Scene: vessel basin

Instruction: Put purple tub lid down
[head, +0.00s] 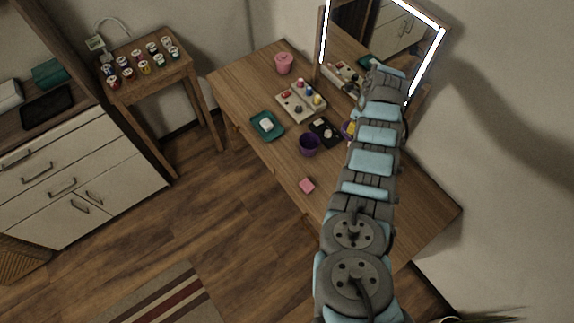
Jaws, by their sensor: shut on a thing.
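A purple tub (309,146) stands on the wooden dressing table, with a dark, open-looking top. A purple round thing with yellow on it (347,130) shows at the left edge of my arm, mostly hidden behind it. I cannot tell whether it is the purple lid or another container. My arm reaches up across the right part of the table towards the mirror. My gripper is hidden behind the arm's links, so I see neither its fingers nor anything held in them.
On the table (245,75) are a pink tub (284,63), a pale tray of small items (293,112), a teal tray (258,133), a dark palette (328,139) and a pink block (307,185). A lit mirror (335,45) stands behind. The table's front right is partly covered by my arm.

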